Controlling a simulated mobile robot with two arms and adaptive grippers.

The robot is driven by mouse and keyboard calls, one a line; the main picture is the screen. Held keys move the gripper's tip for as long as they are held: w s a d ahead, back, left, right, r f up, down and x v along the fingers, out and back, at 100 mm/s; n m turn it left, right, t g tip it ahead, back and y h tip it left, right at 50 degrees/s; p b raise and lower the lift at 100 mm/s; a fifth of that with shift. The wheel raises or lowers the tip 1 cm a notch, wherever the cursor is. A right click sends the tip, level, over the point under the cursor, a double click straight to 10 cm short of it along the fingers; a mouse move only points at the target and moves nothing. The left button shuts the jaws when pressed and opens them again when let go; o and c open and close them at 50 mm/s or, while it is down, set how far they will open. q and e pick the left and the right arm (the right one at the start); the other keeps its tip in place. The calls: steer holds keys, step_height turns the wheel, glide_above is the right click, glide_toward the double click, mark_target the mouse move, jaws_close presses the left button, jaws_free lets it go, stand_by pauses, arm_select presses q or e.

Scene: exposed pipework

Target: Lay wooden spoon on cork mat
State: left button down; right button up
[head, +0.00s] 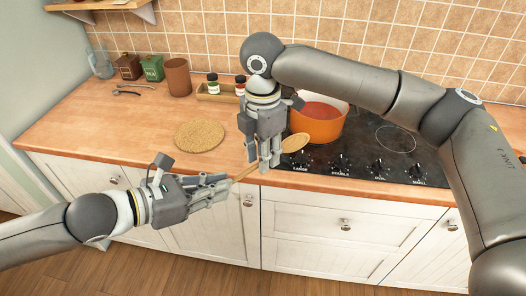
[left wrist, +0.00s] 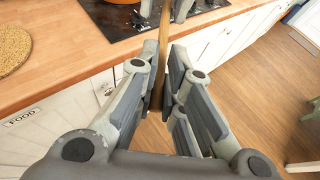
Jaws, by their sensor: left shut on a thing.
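The wooden spoon (head: 295,142) is in the air in front of the counter edge, its bowl toward the stove and its handle toward my left gripper. My left gripper (head: 228,184) is shut on the handle end; the handle (left wrist: 163,40) runs between its fingers in the left wrist view. My right gripper (head: 269,163) points down at the handle nearer the bowl. Its fingers look apart, on either side of the handle. The round cork mat (head: 199,136) lies flat and empty on the counter; part of it shows in the left wrist view (left wrist: 14,48).
An orange pot (head: 318,128) stands on the black stove (head: 392,150) at right. Behind the mat are a brown cup (head: 178,78), tins (head: 153,68), a glass jug (head: 101,64) and a small tray of jars (head: 214,92). Counter left of the mat is clear.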

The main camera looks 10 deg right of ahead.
jaws_close()
arm_select(q)
steer(key=c, duration=1.5)
jaws_free()
steer(key=shift+o, duration=0.2)
